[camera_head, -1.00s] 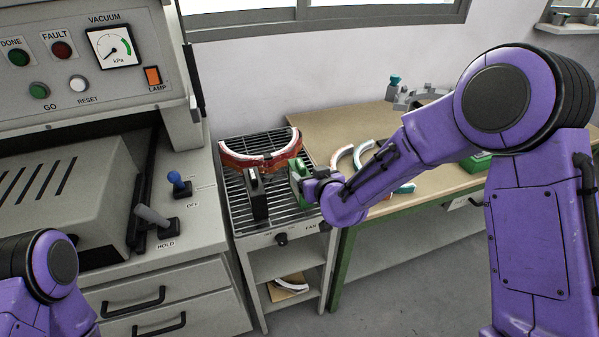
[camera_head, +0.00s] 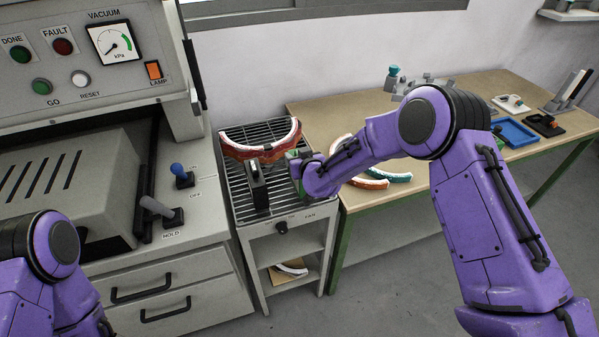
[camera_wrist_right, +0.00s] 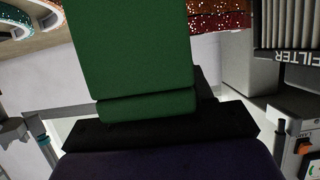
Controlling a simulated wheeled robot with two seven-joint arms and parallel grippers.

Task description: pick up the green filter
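The green filter (camera_head: 296,160) is a small green block at the right side of the slatted rack, partly hidden by my right gripper (camera_head: 304,168). In the right wrist view the green filter (camera_wrist_right: 130,50) fills the middle, close against the dark gripper body. My right gripper appears shut on it, though the fingertips are hidden behind the block. I cannot tell whether the filter touches the rack. Only part of my left arm shows at the lower left; its gripper is out of view.
The slatted rack (camera_head: 236,190) holds red glitter arcs (camera_head: 262,150) at its back and a dark upright block (camera_head: 258,186). A wooden bench (camera_head: 330,105) on the right carries more arcs (camera_head: 396,178) and a blue tray (camera_head: 515,132). A grey machine (camera_head: 70,160) stands left.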

